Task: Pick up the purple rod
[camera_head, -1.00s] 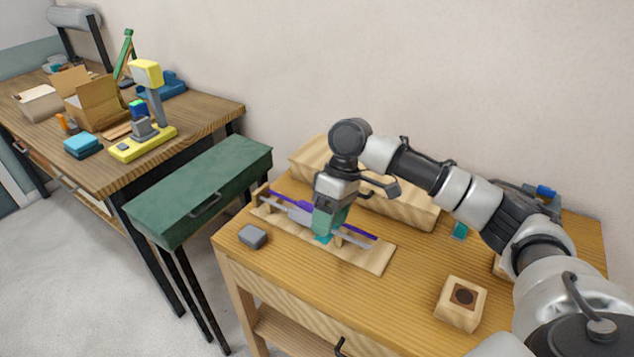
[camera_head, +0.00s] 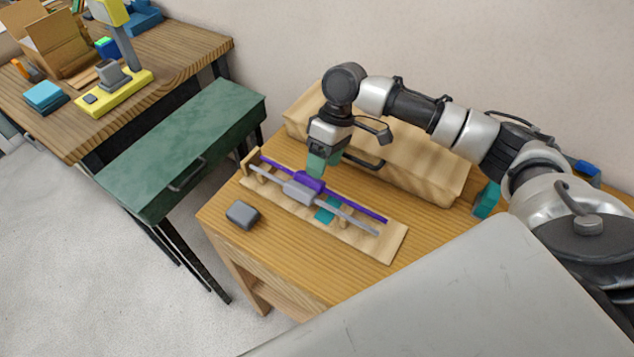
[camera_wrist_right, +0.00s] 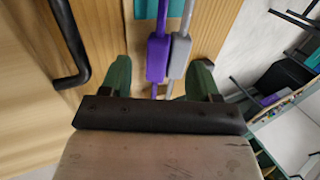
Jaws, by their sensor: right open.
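The purple rod (camera_head: 345,203) lies on a wooden rack (camera_head: 395,240), behind and parallel to a grey rod (camera_head: 350,217). Each rod has a thicker block near its middle. My right gripper (camera_head: 318,168) is above the purple rod's block, pointing down. In the right wrist view my right gripper (camera_wrist_right: 160,80) is open. The purple block (camera_wrist_right: 156,58) and the grey block (camera_wrist_right: 179,56) both show between its green fingers, and neither is gripped. My left gripper is not in view.
A wooden drawer box (camera_head: 430,180) with a black handle stands close behind the rack. A teal patch (camera_head: 327,209) lies under the rods. A grey block (camera_head: 242,214) sits front left on the table. A green cabinet (camera_head: 190,140) stands to the left.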

